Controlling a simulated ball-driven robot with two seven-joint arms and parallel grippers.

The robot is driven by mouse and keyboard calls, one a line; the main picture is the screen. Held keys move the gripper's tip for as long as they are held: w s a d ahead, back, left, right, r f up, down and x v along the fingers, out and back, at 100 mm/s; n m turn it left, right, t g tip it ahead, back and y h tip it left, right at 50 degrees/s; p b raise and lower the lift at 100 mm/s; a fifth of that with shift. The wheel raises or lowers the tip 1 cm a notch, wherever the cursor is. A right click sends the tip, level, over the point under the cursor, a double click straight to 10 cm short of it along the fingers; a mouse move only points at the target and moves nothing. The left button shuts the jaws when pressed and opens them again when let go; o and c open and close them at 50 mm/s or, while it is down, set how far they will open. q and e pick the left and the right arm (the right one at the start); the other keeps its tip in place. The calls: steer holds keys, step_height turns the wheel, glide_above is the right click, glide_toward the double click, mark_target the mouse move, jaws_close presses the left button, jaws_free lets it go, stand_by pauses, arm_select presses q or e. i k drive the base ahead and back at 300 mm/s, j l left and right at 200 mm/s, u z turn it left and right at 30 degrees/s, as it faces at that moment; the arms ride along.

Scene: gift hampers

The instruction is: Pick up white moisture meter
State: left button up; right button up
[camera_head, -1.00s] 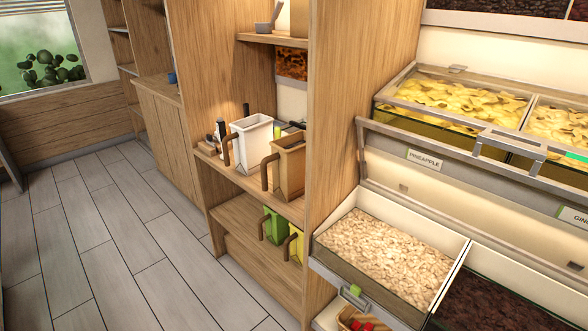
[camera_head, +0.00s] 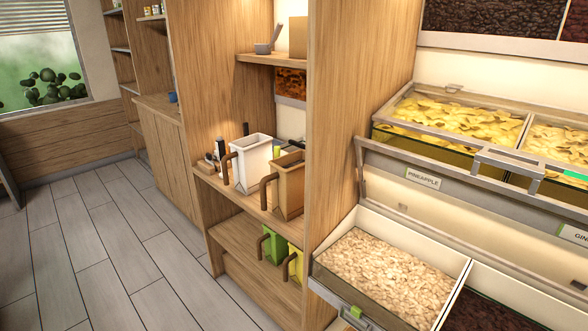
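A small white item with a dark part (camera_head: 219,148) stands on the wooden shelf (camera_head: 207,174), left of a white bag-like container with a brown handle (camera_head: 252,160). It is too small and partly covered to tell whether it is the white moisture meter. No other thing in view is clearly the meter. Neither of my grippers is in view.
A tan container (camera_head: 289,188) stands beside the white one. Green (camera_head: 274,246) and yellow (camera_head: 296,262) containers sit on the lower shelf. Food bins, one of pale flakes (camera_head: 385,272), stick out at right. The tiled floor (camera_head: 95,240) at left is clear.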

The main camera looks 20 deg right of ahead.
mark_target(220, 149)
steer(key=i+j+u, duration=0.15)
steer(key=i+u, duration=0.35)
steer(key=i, duration=0.45)
